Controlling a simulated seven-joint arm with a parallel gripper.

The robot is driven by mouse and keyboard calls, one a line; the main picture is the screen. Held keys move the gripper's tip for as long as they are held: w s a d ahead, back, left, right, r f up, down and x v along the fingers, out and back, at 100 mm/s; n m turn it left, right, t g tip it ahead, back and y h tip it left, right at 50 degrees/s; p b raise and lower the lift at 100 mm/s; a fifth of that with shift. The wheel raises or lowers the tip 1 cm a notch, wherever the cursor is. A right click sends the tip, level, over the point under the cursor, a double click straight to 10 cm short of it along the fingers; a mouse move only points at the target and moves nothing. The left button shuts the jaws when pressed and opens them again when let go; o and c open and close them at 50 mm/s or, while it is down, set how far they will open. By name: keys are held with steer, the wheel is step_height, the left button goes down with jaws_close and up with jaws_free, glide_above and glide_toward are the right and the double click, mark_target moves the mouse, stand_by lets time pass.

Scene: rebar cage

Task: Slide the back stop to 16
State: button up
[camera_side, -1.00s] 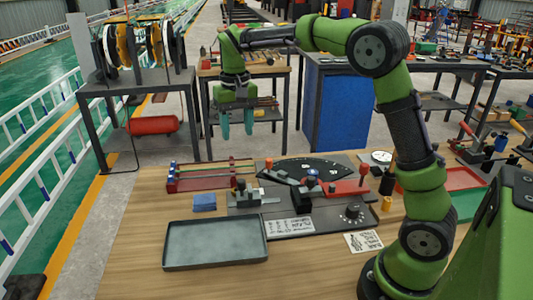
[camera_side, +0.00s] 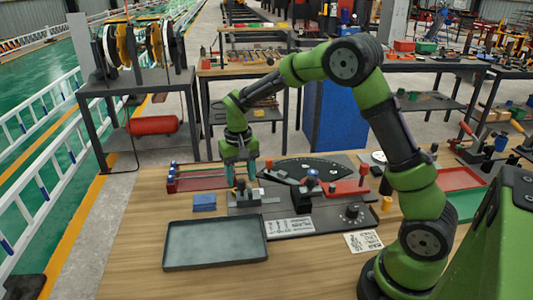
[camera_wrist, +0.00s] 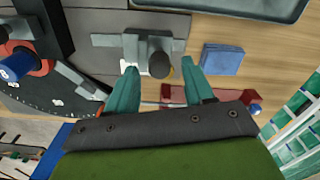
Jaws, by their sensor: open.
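The back stop (camera_side: 243,198) is a grey block with a dark round knob, on a flat grey scale (camera_side: 270,201) left of the bending plate. In the wrist view the back stop (camera_wrist: 150,43) lies just beyond my fingertips, its dark knob (camera_wrist: 159,65) showing between them. My gripper (camera_side: 240,180) points down over the back stop, its two teal fingers apart with nothing held. Its gripper fingertips (camera_wrist: 160,69) also show in the wrist view, one on each side of the knob; I cannot tell whether they touch it. The scale's numbers are too small to read.
A blue block (camera_side: 204,202) and a red rack of rods (camera_side: 185,184) stand left of the stop. A grey tray (camera_side: 215,267) lies in front. A black angle dial (camera_side: 305,166) and red lever (camera_side: 345,188) are to the right. Wood is bare at the front left.

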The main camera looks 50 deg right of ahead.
steer(key=shift+f, duration=0.75)
jaws_close()
